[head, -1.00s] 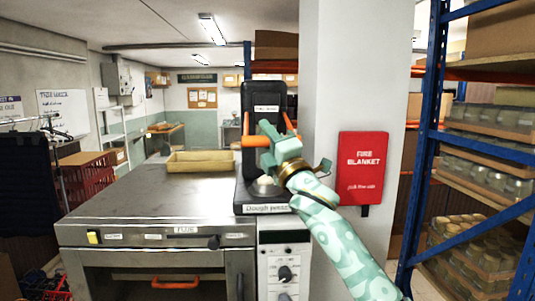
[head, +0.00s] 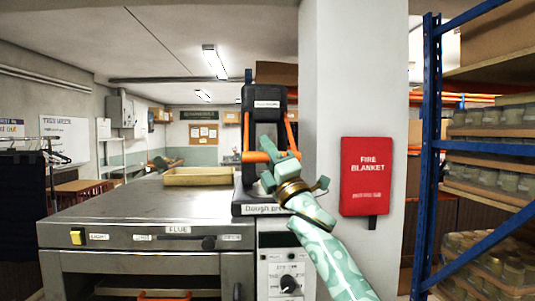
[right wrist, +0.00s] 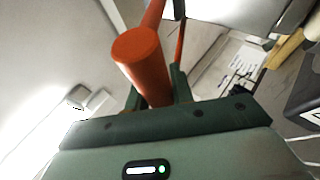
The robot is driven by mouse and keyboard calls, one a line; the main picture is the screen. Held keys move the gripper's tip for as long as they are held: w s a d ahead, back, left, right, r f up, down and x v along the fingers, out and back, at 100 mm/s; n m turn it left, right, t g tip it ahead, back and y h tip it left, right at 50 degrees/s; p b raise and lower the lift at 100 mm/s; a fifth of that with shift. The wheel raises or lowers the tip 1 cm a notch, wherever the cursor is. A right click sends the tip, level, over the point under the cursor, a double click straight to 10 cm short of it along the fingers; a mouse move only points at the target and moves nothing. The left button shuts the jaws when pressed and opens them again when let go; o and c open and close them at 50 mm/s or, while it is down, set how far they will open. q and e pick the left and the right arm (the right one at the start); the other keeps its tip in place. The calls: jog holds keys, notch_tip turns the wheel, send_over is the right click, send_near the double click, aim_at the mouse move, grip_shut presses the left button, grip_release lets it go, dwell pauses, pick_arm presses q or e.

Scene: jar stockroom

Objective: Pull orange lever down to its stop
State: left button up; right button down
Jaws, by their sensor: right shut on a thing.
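The dough press (head: 262,98) is a tall black machine with a label reading "Dough pre…" on its base. Its orange lever (head: 250,157) is a crossbar carried on two thin side arms that slope down from the upper body. The bar is below the middle of the press and above its base. My right gripper (head: 272,153) is shut on the bar near its right part and hides some of it. In the right wrist view the orange bar (right wrist: 146,62) runs between the jaws, its round end toward the camera. My left gripper is not in view.
The press stands on a steel oven top (head: 140,205) beside a wooden tray (head: 205,177). A white pillar with a red fire blanket (head: 366,175) is right of the press. A blue shelf rack (head: 428,160) with jars stands farther right.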

jog(key=shift+f, duration=0.1)
jog(key=c, duration=1.2)
grip_release()
jog(key=b+v, duration=0.1)
jog(key=v, duration=1.5)
jog(key=shift+f, duration=0.15)
